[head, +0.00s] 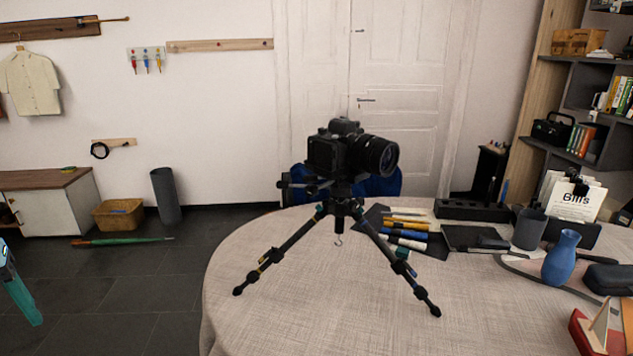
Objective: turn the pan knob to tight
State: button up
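A black camera (335,152) with its lens pointing right sits on a black tripod (341,198) on the round table. The tripod stands upright with its legs spread. The tripod head (340,187) is just under the camera, with a dark handle-like part (288,184) sticking out to the left. The pan knob is too small and dark to single out, and its setting cannot be read. A dark and teal part, seemingly my gripper (24,300), is cut off at the left edge, well away from the tripod. Its opening does not show.
The table (270,312) has a pale cloth and is clear at its front. Several pens and markers (405,232) lie behind the right tripod leg. A blue vase (560,258) and a dark cup (528,229) stand at right. A blue chair back (380,185) is behind.

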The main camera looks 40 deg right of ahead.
aim_at(353, 206)
jog(key=z, duration=3)
jog(key=u, duration=1.6)
jog(key=k+l+u, duration=0.2)
jog(key=k, duration=0.3)
jog(key=k+l+u, duration=0.25)
jog(key=k, duration=0.3)
